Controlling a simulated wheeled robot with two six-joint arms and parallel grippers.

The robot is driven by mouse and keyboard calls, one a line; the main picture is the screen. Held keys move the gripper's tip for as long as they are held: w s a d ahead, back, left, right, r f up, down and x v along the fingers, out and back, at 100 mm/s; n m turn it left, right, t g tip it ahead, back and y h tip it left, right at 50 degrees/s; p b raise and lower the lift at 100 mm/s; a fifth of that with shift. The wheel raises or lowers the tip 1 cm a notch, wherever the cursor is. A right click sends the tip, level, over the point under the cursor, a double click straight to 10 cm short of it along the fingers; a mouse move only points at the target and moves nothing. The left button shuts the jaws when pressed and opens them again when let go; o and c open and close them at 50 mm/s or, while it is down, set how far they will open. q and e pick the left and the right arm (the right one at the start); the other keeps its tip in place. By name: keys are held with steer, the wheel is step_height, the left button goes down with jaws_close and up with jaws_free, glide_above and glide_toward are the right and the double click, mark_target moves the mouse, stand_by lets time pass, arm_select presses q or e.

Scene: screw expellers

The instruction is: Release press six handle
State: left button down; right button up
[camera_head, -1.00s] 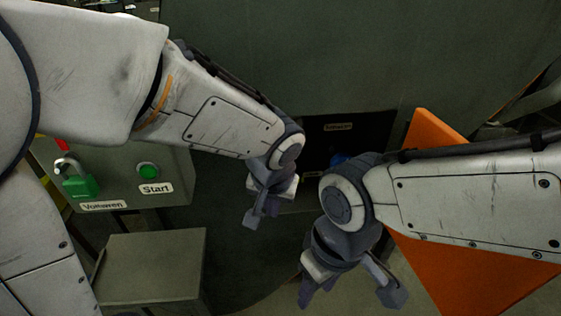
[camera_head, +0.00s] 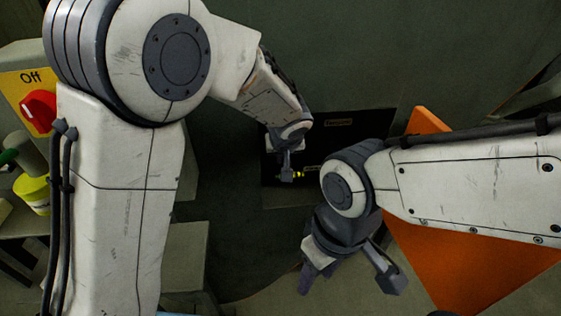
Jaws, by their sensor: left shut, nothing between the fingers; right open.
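My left gripper (camera_head: 287,172) is shut and empty in the head view, in front of the dark recess (camera_head: 345,128) in the green machine housing. A small yellow part (camera_head: 298,174) shows right beside its fingertips; I cannot tell if they touch. A small label (camera_head: 340,121) sits at the top of the recess. My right gripper (camera_head: 345,280) is open and empty, lower and to the right, well below the recess. No press handle can be made out clearly.
An orange panel (camera_head: 440,265) stands behind my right arm. At the far left is a box with a red switch (camera_head: 38,110) marked Off and a yellow part (camera_head: 33,193). A grey-green box (camera_head: 187,258) stands at lower left, partly behind my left arm.

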arm_select(q)
steer(key=x, duration=0.9)
steer(key=shift+s, duration=0.1)
arm_select(e)
steer(key=shift+r, duration=0.2)
